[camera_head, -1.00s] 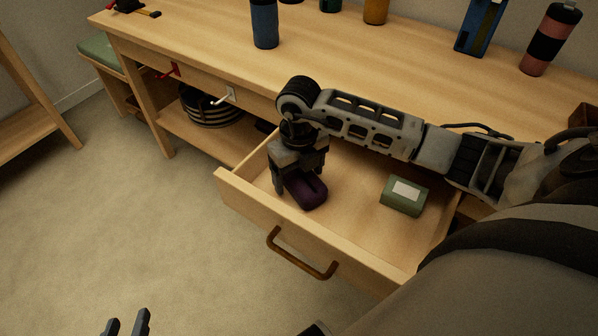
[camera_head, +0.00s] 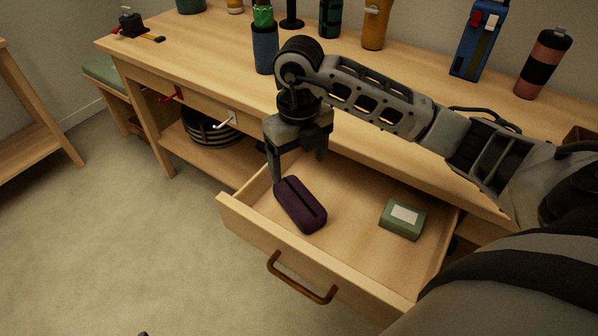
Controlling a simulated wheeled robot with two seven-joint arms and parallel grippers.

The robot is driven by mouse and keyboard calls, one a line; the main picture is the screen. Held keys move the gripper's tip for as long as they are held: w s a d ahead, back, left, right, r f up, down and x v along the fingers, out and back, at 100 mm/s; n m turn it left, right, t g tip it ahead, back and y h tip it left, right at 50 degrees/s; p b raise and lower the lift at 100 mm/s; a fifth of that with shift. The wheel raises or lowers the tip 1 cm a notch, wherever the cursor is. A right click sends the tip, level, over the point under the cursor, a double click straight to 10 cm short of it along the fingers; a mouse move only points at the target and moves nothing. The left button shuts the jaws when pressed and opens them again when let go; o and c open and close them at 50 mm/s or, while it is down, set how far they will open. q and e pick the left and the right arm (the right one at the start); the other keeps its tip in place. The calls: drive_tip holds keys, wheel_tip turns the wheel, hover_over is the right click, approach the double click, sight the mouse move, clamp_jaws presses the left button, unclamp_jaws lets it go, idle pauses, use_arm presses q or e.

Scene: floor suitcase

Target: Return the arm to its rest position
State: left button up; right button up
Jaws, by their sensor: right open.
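My right gripper (camera_head: 296,170) is open, points down and holds nothing. It hangs over the back left part of the open drawer (camera_head: 350,222), above and behind a dark purple case (camera_head: 300,204). The case lies on the drawer floor near the left side and is fully in view. My right arm reaches in from the right across the bench edge. Only a tiny dark tip, likely of my left gripper, shows at the bottom edge, so its state cannot be read.
A green box with a white label (camera_head: 402,219) lies at the right in the drawer. The bench top (camera_head: 215,60) holds a blue cup (camera_head: 265,48), a yellow bottle (camera_head: 376,24), a blue case (camera_head: 478,40) and a pink-black bottle (camera_head: 543,64). The floor at left is clear.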

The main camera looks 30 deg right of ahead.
drive_tip(key=shift+r, duration=0.35)
drive_tip(key=shift+r, duration=0.1)
